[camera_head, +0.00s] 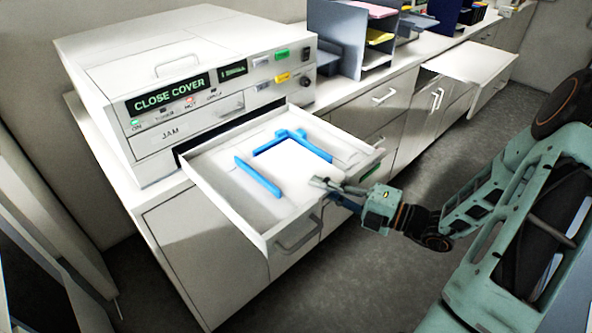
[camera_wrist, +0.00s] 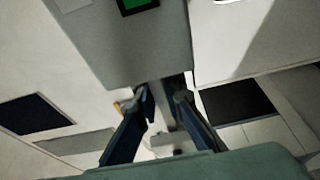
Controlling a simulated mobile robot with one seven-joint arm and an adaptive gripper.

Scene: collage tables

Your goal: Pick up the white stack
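The white stack (camera_head: 287,169) lies flat in the pulled-out paper drawer (camera_head: 221,200) of the copier, between blue guides (camera_head: 258,177). My gripper (camera_head: 330,187) is at the drawer's front right, with its tips close to the stack's near right corner. I cannot tell from this angle whether they touch it. In the wrist view, the two dark blue fingers of my gripper (camera_wrist: 164,98) are apart, and I see no stack held between them. I cannot make out the stack clearly in that view.
The copier (camera_head: 190,85) shows "CLOSE COVER" and stands on a white cabinet (camera_head: 205,250). A grey paper sorter (camera_head: 350,40) stands to its right on the counter. Another drawer (camera_head: 470,65) is open farther back. Dark floor (camera_head: 400,275) lies clear in front of the cabinets.

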